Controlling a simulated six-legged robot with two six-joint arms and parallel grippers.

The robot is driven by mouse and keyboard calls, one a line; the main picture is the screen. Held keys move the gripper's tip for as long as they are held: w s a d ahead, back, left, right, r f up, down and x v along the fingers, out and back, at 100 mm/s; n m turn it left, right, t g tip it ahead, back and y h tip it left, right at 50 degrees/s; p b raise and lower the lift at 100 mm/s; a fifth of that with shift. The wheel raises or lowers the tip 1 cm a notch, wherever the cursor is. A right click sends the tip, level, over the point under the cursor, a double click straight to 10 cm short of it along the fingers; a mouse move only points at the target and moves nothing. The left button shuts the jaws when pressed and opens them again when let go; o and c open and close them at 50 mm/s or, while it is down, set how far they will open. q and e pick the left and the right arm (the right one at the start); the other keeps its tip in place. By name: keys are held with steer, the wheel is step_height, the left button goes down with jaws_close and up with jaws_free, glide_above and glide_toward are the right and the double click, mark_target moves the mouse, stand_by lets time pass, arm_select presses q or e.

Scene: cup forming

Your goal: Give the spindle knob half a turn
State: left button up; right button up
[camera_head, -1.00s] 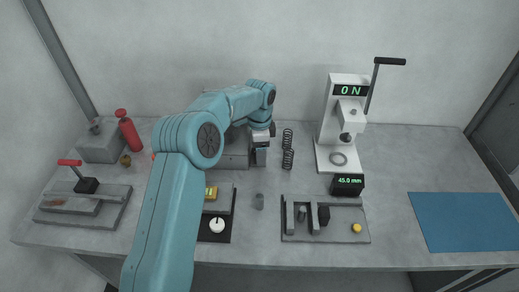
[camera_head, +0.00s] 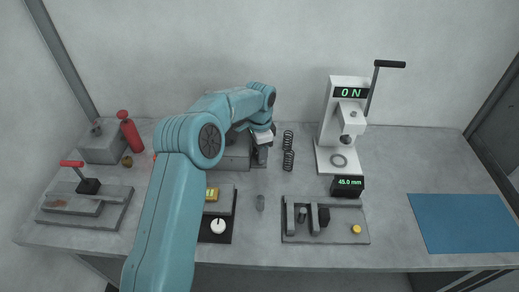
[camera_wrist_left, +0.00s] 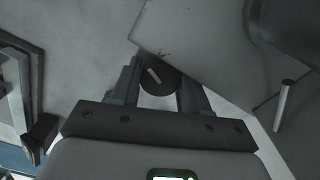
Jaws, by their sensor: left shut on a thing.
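The spindle knob (camera_wrist_left: 157,82) is a dark round disc with a pale line across it, seen in the left wrist view. My left gripper (camera_wrist_left: 160,74) is shut on it, one finger on each side. The pale line lies slanted. In the head view my left gripper (camera_head: 260,156) is at the right end of a grey machine block (camera_head: 235,160) at the back middle of the bench. The knob is hidden there by the gripper, and my arm covers much of the block. My right gripper is not in view.
Two dark coil springs (camera_head: 288,150) stand close right of the left gripper. A blue mat (camera_head: 460,222) lies right.

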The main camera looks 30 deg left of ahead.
arm_select(q)
steer(key=shift+w+r, duration=0.1)
steer(key=o, duration=1)
steer(key=shift+d, duration=0.1)
